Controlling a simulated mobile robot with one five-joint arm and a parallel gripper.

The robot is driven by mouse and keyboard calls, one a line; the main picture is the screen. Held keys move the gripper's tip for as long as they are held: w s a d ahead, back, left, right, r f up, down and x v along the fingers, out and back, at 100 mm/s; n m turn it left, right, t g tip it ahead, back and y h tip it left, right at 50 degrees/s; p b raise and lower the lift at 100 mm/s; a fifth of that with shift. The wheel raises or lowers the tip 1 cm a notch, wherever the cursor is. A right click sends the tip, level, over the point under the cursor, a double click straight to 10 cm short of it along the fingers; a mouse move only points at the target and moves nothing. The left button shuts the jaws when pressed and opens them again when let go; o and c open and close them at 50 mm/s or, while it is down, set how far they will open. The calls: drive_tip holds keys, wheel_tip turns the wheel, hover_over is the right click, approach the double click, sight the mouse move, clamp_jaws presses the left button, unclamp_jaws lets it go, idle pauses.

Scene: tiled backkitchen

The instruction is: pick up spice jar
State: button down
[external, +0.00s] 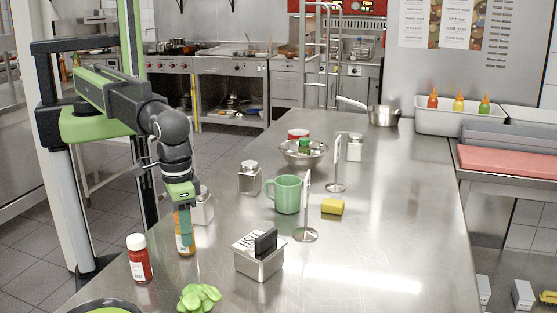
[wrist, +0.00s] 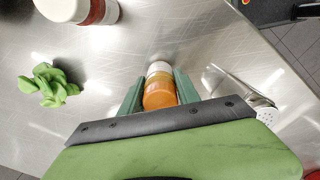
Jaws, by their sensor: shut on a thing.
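The spice jar (external: 185,243) is orange-yellow; in the wrist view (wrist: 159,93) it shows a white cap and orange contents. My gripper (external: 184,222) points down over the jar near the counter's left edge. Its green fingers are shut on the jar, one on each side, as the wrist view (wrist: 158,88) shows. The jar looks upright, and its base is at or very near the counter top; I cannot tell whether it touches. The fingers hide part of its sides.
A red jar with a white cap (external: 139,260) stands left of the spice jar. Green leaves (external: 199,297) lie in front. A metal shaker (external: 203,207) stands just behind. A metal box (external: 259,262) and a green mug (external: 287,195) are to the right.

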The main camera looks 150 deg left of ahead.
drive_tip(key=r+p, duration=0.4)
drive_tip(key=r, duration=0.1)
drive_tip(key=shift+s+d+p, duration=0.2)
drive_tip(key=shift+d+p, duration=0.1)
drive_tip(key=shift+d, duration=0.1)
drive_tip(key=s+d+r+p, duration=0.3)
drive_tip(key=d+r+p, duration=0.2)
drive_tip(key=d, duration=0.5)
drive_tip(key=shift+s+r+p, duration=0.25)
drive_tip(key=shift+r+p, duration=0.1)
drive_tip(key=shift+r, duration=0.05)
drive_tip(key=shift+d, duration=0.1)
